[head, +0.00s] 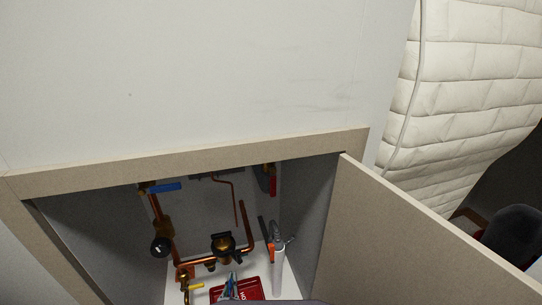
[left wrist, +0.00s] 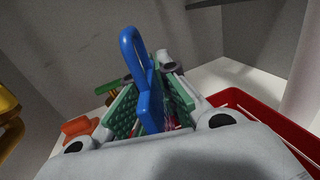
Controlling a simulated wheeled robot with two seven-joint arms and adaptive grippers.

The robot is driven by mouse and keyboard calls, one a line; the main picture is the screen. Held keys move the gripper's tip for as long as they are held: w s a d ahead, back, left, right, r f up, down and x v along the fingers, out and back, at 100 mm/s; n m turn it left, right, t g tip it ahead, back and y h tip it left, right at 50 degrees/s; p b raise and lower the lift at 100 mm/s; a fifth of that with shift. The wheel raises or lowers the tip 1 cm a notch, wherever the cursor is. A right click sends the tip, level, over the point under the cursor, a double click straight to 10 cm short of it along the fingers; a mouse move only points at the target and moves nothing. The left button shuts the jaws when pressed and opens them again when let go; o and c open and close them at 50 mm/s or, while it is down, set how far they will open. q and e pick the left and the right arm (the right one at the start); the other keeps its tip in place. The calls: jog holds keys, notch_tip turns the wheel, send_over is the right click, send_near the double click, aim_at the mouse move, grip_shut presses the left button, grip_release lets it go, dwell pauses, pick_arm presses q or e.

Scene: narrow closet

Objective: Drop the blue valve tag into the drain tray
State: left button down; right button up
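The blue valve tag (left wrist: 151,96), with a loop at its top, stands between the green finger pads of my left gripper (left wrist: 150,103) in the left wrist view. The pads close on both sides of it. In the head view, my left gripper (head: 231,281) shows small and partly cut off low in the cabinet, over the red drain tray (head: 251,289). The tray's red wall (left wrist: 272,119) runs along the right in the left wrist view, beside the gripper. Much of the tray is hidden by the gripper. My right gripper is not in view.
Copper pipes (head: 205,261), a dark valve (head: 222,245) and a white cylinder (head: 278,270) crowd the cabinet around the tray. A blue-handled valve (head: 165,187) is at upper left. The open door (head: 425,235) bounds the right side.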

pick_arm(q)
jog(key=shift+f+b, duration=0.3)
jog(key=shift+f, duration=0.15)
jog(key=c, duration=1.6)
grip_release()
jog(key=shift+o, duration=0.2)
jog(key=shift+r, duration=0.15)
notch_tip(320, 180, up, 10)
dwell(0.3)
